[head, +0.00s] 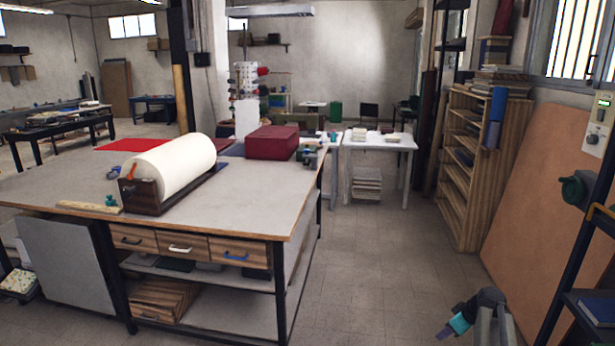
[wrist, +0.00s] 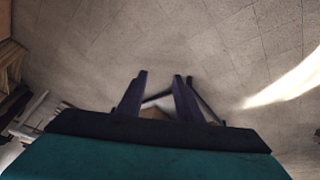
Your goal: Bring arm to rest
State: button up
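My arm shows at the bottom right of the head view, with my gripper (head: 444,333) low over the open floor, pointing down and to the left. A teal part of the wrist sits just behind the dark fingers. In the wrist view the two dark fingers of my gripper (wrist: 160,77) stand apart with a clear gap between the tips. Nothing is held between them. The tiled floor (wrist: 190,40) lies beyond the fingertips.
A large workbench (head: 80,180) with a paper roll (head: 170,165) and a dark red box (head: 272,142) stands left. A wooden shelf (head: 470,165), a leaning tan board (head: 545,210) and a dark rack (head: 580,250) stand right. The floor (head: 400,250) between is clear.

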jog(key=s+a+f+g, duration=0.2)
jog(key=s+a+f, duration=0.3)
jog(key=a+f, duration=0.3)
jog(key=s+a+f+n+g+y, duration=0.1)
jog(key=s+a+f+g, duration=0.1)
jog(key=s+a+f, duration=0.65)
jog(key=s+a+f+g, duration=0.2)
jog(key=a+f, duration=0.4)
jog(key=a, duration=0.6)
jog(key=s+a+f+g, duration=0.1)
jog(key=s+a+f, duration=0.2)
jog(key=s, duration=0.4)
jog(key=s+a+f+g, duration=0.1)
jog(key=s+a+f, duration=0.25)
jog(key=s, duration=0.35)
jog(key=s+d+m+g+h, duration=0.1)
jog(key=s+m, duration=0.5)
jog(key=s, duration=0.6)
jog(key=shift+s+d+r+m+g+h, duration=0.15)
jog(key=shift+s+r+m+g+h, duration=0.25)
jog(key=shift+g+h, duration=0.4)
